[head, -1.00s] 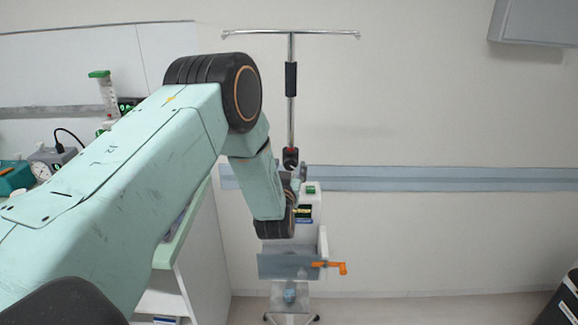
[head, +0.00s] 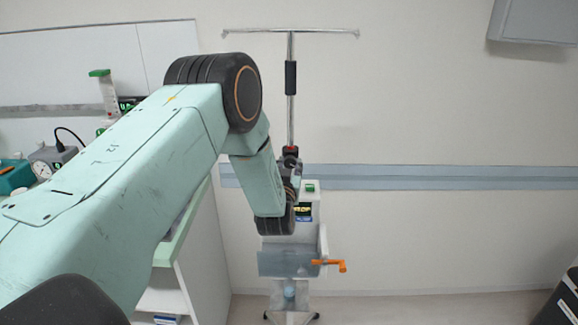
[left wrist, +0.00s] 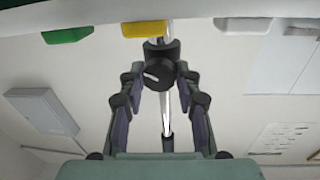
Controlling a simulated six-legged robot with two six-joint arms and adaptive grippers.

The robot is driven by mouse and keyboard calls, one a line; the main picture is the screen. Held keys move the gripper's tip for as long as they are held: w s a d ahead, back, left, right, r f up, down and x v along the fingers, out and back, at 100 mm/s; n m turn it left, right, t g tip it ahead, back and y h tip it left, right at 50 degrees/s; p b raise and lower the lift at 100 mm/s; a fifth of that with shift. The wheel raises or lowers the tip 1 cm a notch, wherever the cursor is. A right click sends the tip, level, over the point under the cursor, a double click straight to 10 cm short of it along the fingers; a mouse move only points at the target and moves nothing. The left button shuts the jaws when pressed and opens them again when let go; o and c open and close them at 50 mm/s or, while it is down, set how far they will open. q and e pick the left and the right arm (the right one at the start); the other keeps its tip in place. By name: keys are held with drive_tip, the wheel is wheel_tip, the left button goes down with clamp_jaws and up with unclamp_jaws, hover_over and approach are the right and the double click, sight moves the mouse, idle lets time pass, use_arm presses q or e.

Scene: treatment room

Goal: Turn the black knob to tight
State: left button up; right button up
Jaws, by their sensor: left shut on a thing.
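The black knob (left wrist: 158,75) is round with a white pointer mark and sits on a dark clamp on the chrome pole. In the left wrist view its mark points to the left and slightly up. My left gripper (left wrist: 157,79) has a finger on each side of the knob and is shut on it. In the head view the left gripper (head: 291,166) is small and sits at the clamp on the pole, partly hidden by my own wrist. The knob cannot be made out clearly there. My right gripper is not in view.
The pole (head: 291,115) rises to a crossbar from a wheeled stand with a device (head: 308,188), a grey tray (head: 285,264) and an orange handle (head: 330,264). A counter with equipment is at the left. The floor right of the stand is clear.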

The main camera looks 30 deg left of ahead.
use_arm(q)
drive_tip(key=shift+f+n+b, duration=0.1)
drive_tip(key=shift+n+b, duration=0.5)
drive_tip(key=shift+b, duration=0.1)
drive_tip(key=n+b, duration=0.3)
drive_tip(key=b, duration=0.1)
drive_tip(key=n+y+b, duration=0.1)
drive_tip(key=n+b, duration=0.2)
drive_tip(key=n, duration=0.1)
drive_tip(key=n+b, duration=0.4)
drive_tip(key=shift+f+b, duration=0.25)
drive_tip(key=shift+b, duration=0.05)
drive_tip(key=n+b, duration=0.3)
drive_tip(key=b, duration=0.1)
drive_tip(key=n+y+b, duration=0.1)
drive_tip(key=n+b, duration=0.2)
drive_tip(key=n, duration=0.1)
drive_tip(key=n+b, duration=0.3)
drive_tip(key=b, duration=0.1)
drive_tip(key=shift+d+f+n+y+b, duration=0.1)
drive_tip(key=shift+f+n+y+b, duration=0.15)
drive_tip(key=shift+n+y+b, duration=0.05)
drive_tip(key=shift+n+g+b, duration=0.4)
drive_tip(key=shift+n+b, duration=1.05)
drive_tip(key=shift+n, duration=0.05)
drive_tip(key=o, duration=1.2)
drive_tip(key=shift+s+r, duration=0.2)
drive_tip(key=shift+r, duration=0.1)
drive_tip(key=shift+c, duration=0.2)
drive_tip(key=shift+w, duration=0.15)
